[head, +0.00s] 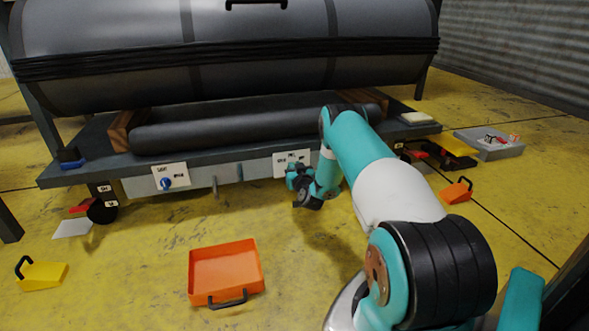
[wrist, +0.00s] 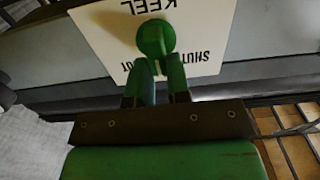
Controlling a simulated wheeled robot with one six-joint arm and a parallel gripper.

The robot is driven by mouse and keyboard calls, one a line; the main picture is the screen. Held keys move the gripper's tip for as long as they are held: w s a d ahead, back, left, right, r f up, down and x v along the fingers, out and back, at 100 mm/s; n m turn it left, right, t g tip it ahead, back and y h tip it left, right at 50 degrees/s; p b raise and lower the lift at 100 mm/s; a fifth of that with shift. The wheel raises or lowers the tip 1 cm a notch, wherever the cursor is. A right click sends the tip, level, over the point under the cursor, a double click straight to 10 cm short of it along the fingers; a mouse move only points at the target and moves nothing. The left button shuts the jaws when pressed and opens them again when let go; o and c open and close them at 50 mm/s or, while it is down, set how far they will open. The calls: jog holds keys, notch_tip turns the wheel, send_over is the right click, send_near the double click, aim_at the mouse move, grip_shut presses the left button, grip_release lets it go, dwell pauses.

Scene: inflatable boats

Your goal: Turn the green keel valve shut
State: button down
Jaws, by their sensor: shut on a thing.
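The green keel valve (wrist: 155,37) shows in the wrist view as a round green knob on a white plate (wrist: 215,30). The plate reads KEEL and SHUT upside down there; other lettering is partly covered. My gripper (wrist: 158,78) is at the valve, its fingers closed on it. The exact angle of the valve's handle is hard to tell. In the head view my gripper (head: 296,178) is in front of the white plate (head: 283,165) on the bench front and hides the valve.
A blue valve (head: 167,183) on its own white plate is further left on the bench front (head: 225,174). A dark inflatable tube (head: 230,75) lies above. An orange tray (head: 225,268) is on the yellow floor; a grey bin (head: 490,146) stands at right.

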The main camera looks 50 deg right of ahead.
jog(key=shift+n, duration=0.3)
jog(key=shift+w+a+f+n+p, duration=0.1)
jog(key=shift+a+f+n+p, duration=0.1)
jog(key=shift+n+p, duration=1.15)
jog(key=shift+w+a+f+n+p, duration=0.2)
jog(key=shift+n+p, duration=0.7)
jog(key=shift+n, duration=0.9)
jog(key=shift+w+a+n+p, duration=0.1)
jog(key=shift+a+n+p, duration=0.15)
jog(key=shift+n+p, duration=1.1)
jog(key=shift+n, duration=0.3)
jog(key=c, duration=1.1)
grip_release()
jog(key=shift+s, duration=0.1)
jog(key=shift+p+v, duration=8.65)
jog(key=shift+p, duration=0.35)
